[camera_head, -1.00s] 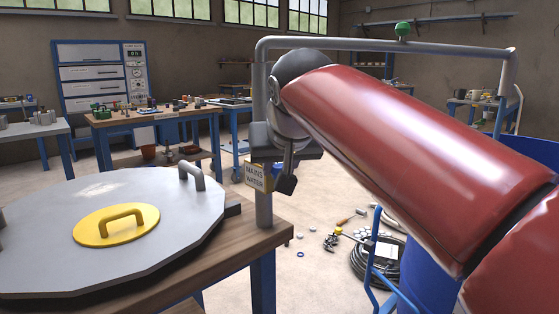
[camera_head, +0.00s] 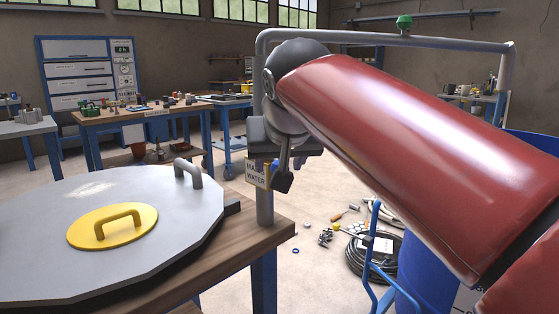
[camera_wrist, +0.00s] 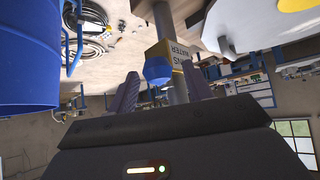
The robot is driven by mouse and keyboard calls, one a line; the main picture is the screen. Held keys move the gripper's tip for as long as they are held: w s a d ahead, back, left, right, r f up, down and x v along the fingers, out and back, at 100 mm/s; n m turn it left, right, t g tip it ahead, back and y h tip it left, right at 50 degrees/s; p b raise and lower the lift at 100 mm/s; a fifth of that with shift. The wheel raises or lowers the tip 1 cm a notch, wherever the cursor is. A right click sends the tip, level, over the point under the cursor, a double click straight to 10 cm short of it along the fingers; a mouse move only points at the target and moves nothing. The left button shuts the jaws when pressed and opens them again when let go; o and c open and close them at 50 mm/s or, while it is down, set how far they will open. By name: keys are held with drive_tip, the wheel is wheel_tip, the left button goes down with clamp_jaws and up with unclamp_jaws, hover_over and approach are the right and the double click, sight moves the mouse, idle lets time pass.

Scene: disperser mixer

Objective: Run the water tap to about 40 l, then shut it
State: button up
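The mains water pipe (camera_head: 263,150) rises at the table corner and carries a yellow sign (camera_head: 257,173) reading MAINS WATER. In the wrist view the sign (camera_wrist: 165,50) is upside down, with a blue tap knob (camera_wrist: 157,68) in front of the pipe. My gripper (camera_head: 284,178) is beside the pipe at the sign. In the wrist view its two fingers (camera_wrist: 160,88) stand apart, one on each side of the knob; I cannot tell whether they touch it. A blue drum (camera_head: 430,275) stands at right. No litre reading is legible.
A round grey lid (camera_head: 60,210) with a yellow hatch (camera_head: 112,227) lies on the wooden table (camera_head: 250,237). A blue trolley frame (camera_head: 373,262) and coiled hose (camera_head: 377,255) are on the floor at right.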

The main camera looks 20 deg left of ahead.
drive_tip(key=shift+r, duration=0.1)
drive_tip(key=v, duration=0.7)
drive_tip(key=shift+s+r+p, duration=0.2)
drive_tip(key=shift+s+p, duration=0.05)
drive_tip(key=shift+p, duration=0.1)
